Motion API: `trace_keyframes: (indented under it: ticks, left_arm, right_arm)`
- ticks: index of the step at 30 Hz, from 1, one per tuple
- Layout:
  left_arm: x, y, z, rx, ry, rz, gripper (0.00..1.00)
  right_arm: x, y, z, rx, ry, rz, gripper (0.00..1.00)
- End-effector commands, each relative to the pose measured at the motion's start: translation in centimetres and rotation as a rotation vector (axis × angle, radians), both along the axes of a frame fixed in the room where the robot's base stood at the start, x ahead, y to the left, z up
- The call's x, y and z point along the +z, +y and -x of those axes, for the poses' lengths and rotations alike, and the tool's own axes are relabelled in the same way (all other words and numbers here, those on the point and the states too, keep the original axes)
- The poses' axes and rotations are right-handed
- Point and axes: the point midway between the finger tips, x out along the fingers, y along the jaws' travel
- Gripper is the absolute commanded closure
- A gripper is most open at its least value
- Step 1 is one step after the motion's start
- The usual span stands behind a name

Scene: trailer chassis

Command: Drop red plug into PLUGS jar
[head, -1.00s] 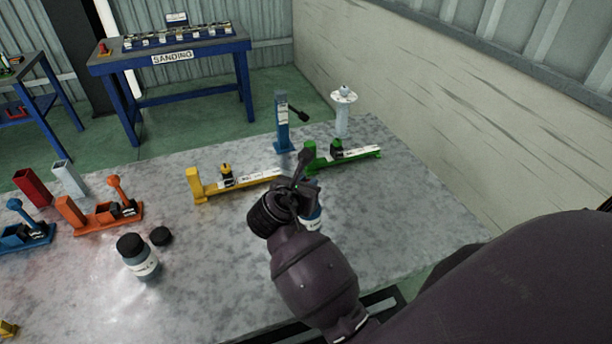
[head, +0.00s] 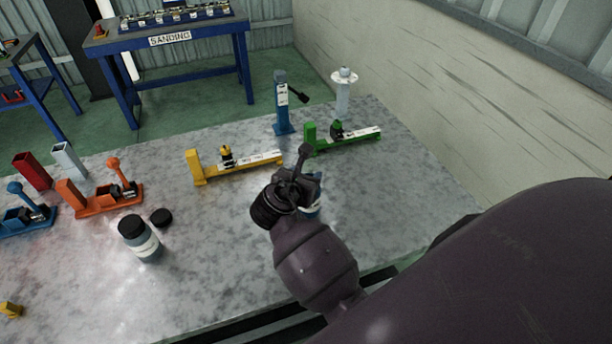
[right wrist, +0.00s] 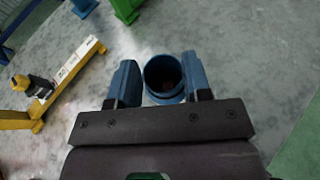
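An open blue jar (right wrist: 165,98) stands between the fingers of my right gripper (right wrist: 160,66) in the right wrist view. The fingers are apart on either side of its mouth; nothing shows pinched between their tips. Inside the jar is dark with a faint reddish spot, too unclear to name. In the head view my right gripper (head: 302,172) hides most of this jar (head: 314,208), and its label cannot be read. No red plug shows clearly in either view. A second jar (head: 140,240) with a black lid stands to the left. My left gripper is not in view.
A loose black lid (head: 161,217) lies beside the lidded jar. Yellow (head: 236,167) and green (head: 342,139) fixtures, a blue post (head: 282,105) and a white stand (head: 343,95) are behind the gripper. Orange (head: 100,200) and blue (head: 25,215) fixtures stand left. The table's front middle is clear.

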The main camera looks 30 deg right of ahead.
Motion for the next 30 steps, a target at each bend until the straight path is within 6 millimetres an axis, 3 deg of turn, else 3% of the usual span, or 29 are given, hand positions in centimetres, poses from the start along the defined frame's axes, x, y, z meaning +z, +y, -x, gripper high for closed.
trace_keyframes:
  ticks: [19, 30]
  left_arm:
    - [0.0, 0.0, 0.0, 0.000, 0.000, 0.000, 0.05]
    - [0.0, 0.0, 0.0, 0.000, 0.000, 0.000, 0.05]
  right_arm:
    - [0.1, 0.0, 0.0, 0.000, -0.001, 0.000, 0.51]
    - [4.2, 0.0, -0.1, -0.001, -0.004, -0.001, 0.51]
